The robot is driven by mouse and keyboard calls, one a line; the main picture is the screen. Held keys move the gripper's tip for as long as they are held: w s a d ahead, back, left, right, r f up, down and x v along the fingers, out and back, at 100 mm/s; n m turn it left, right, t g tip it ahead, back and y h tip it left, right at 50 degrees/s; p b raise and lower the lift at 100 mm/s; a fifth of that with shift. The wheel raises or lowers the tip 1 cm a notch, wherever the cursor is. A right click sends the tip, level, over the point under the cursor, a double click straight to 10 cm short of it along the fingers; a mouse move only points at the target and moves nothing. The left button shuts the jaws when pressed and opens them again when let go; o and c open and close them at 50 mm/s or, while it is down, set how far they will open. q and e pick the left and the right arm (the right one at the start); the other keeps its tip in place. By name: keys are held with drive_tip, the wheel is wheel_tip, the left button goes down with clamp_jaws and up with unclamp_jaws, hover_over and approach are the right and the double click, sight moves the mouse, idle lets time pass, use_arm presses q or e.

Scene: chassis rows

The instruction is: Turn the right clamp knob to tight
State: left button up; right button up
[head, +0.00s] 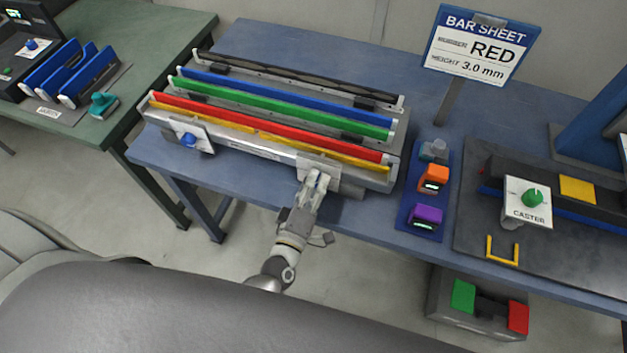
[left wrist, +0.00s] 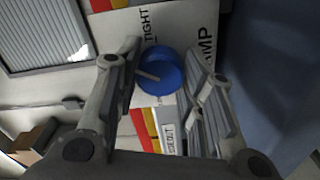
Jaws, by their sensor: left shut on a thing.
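The right clamp knob (left wrist: 163,72) is round and blue with a pale pointer line, seen in the left wrist view. It sits on a white plate (left wrist: 185,25) printed with TIGHT and a partly covered word ending in MP. My left gripper (head: 318,179) is at this plate (head: 332,166) on the front right of the bar rack in the head view, where it hides the knob. In the left wrist view the fingers lie on both sides of the knob, shut on it. The pointer line is short and slanted. My right gripper is not in view.
A second blue knob (head: 189,140) is on the rack's front left. The rack holds coloured bars, including a red bar (head: 270,127). Right of it are a blue tray (head: 410,203) with small devices and a CASTER knob (head: 533,197). Floor is open in front of the table.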

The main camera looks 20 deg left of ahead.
use_arm(q)
drive_tip(key=m+p, duration=0.2)
drive_tip(key=m, duration=0.3)
drive_tip(key=shift+m, duration=0.3)
drive_tip(key=m+p, duration=0.1)
drive_tip(key=m, duration=0.3)
drive_tip(key=shift+m, duration=0.3)
drive_tip(key=o, duration=1)
drive_tip(key=shift+f, duration=0.1)
drive_tip(key=shift+o, duration=0.2)
